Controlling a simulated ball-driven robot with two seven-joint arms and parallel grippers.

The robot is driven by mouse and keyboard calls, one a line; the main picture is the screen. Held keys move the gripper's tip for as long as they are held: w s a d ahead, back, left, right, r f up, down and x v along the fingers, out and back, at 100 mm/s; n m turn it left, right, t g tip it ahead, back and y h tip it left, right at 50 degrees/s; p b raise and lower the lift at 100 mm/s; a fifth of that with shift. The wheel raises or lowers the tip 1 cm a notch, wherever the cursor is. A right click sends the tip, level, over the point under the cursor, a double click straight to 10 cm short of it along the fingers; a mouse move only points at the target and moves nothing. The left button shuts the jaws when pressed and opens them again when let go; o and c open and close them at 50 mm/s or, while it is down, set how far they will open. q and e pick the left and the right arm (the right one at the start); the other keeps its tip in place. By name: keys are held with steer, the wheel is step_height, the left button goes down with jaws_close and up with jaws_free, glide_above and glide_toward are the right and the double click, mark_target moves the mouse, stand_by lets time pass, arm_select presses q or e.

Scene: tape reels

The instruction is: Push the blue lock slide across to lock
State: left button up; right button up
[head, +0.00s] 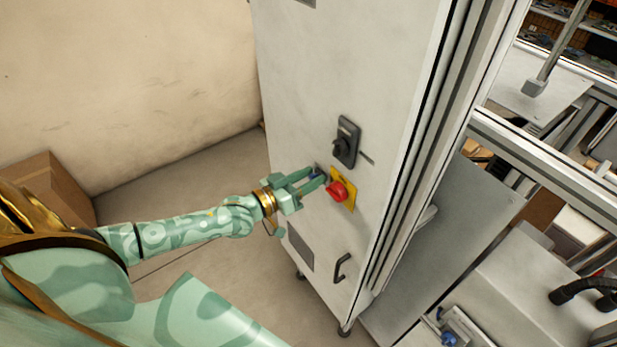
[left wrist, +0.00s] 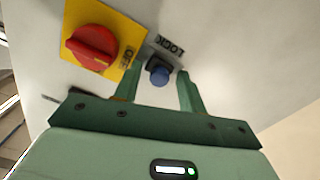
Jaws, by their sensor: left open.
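In the head view the slide (head: 317,174) is mostly hidden by my fingers. My left gripper (head: 315,181) is open at the cabinet face. In the left wrist view its two fingers (left wrist: 160,79) stand on either side of the knob, with a gap visible on each side. How deep the fingertips reach beside the knob is hard to tell. My right gripper is not in view.
A red rotary knob (head: 337,191) on a yellow plate (head: 349,203) sits close to the slide. A black handle switch (head: 346,143) is above it, and a black pull handle (head: 341,267) below. A cardboard box (head: 53,183) stands at the left on open floor.

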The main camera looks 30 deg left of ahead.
arm_select(q)
jaws_close()
steer(key=shift+s+d+r+p, duration=0.1)
steer(key=shift+s+d+p, duration=0.2)
steer(key=shift+d+p, duration=0.3)
steer(key=shift+s+d+p, duration=0.3)
steer(key=shift+d+p, duration=0.1)
steer(key=shift+d, duration=0.25)
jaws_free()
steer(key=shift+f, duration=0.2)
